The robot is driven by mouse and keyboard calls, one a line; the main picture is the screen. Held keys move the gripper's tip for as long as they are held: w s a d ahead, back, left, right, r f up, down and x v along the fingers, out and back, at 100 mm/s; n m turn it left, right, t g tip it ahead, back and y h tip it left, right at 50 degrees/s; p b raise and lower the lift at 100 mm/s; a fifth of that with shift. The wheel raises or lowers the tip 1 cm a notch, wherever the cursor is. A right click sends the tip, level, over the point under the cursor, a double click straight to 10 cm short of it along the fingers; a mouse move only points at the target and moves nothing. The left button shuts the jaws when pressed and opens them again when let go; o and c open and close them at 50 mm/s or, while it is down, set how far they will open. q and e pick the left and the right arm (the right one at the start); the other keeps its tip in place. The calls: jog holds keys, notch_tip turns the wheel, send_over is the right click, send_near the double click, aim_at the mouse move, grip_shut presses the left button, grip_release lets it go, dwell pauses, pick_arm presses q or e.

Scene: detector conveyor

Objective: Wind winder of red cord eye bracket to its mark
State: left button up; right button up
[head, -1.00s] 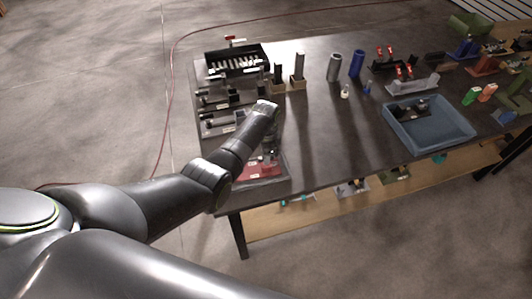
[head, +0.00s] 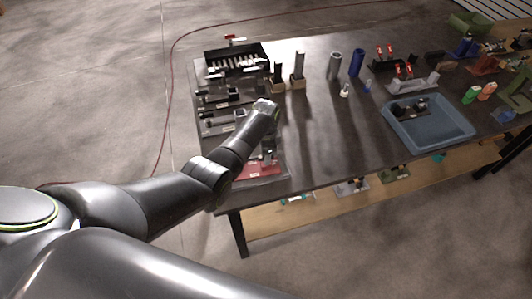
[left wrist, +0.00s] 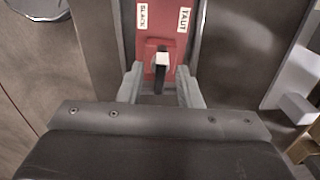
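The red cord eye bracket (head: 256,171) sits at the near left corner of the dark table. In the left wrist view its red plate (left wrist: 163,22) carries a SLACK label (left wrist: 143,17) on the left and a TAUT label (left wrist: 185,20) on the right. The winder (left wrist: 161,62), a pale-topped dark piece, stands on the red base below the labels. My left gripper (left wrist: 160,82) is open, its two grey fingers apart on either side of the winder's lower part. I see no clear contact. In the head view my left arm reaches over the table to the bracket. My right gripper is out of view.
Other dark fixtures (head: 222,122) stand close behind the bracket on the table's left side. A black rack (head: 237,70) is at the far left. A blue tray (head: 462,137) lies to the right. The middle of the table is mostly clear.

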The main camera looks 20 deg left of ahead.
pick_arm(q)
jog(key=shift+r, duration=0.15)
notch_tip(320, 180, up, 17)
jog(key=shift+b, duration=0.35)
dwell(0.6)
